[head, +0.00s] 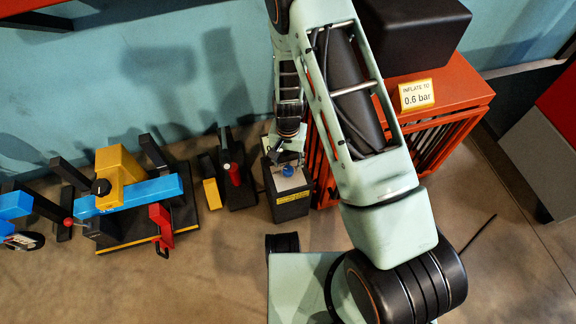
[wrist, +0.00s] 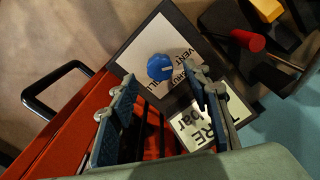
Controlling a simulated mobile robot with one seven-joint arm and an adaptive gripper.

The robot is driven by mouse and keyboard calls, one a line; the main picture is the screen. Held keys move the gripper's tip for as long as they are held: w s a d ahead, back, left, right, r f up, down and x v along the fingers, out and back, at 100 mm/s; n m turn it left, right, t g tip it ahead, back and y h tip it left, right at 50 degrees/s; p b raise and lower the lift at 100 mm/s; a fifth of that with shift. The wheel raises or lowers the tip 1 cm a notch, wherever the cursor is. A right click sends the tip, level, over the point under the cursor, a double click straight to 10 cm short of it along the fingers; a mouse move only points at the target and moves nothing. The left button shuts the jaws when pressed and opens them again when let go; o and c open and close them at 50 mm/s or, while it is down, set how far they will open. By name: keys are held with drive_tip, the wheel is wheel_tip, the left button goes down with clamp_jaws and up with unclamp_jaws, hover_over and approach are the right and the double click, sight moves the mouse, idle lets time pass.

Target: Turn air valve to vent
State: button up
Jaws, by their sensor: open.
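The air valve is a blue round knob (head: 288,170) on the top plate of a dark box (head: 291,205) beside the orange cabinet. In the wrist view the blue knob (wrist: 158,67) sits on a white plate (wrist: 152,40) with the words VENT and SHUT; other lettering is partly hidden. A pale mark on the knob faces right in that view, towards what looks like SHUT. My gripper (wrist: 161,78) is open, its two fingers pointing at the plate with the knob just beyond and between their tips. In the head view my gripper (head: 290,152) is just above the box; contact cannot be told.
The orange cabinet (head: 450,100) stands right of the box, with a sign (head: 417,95) reading "inflate to 0.6 bar". A black stand with a red handle (head: 235,174) is close on the left. Further left are a blue bar (head: 130,195) and yellow block (head: 118,170).

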sight(288, 169)
wheel_tip(288, 169, up, 8)
drive_tip(key=shift+r, duration=0.25)
idle(0.5)
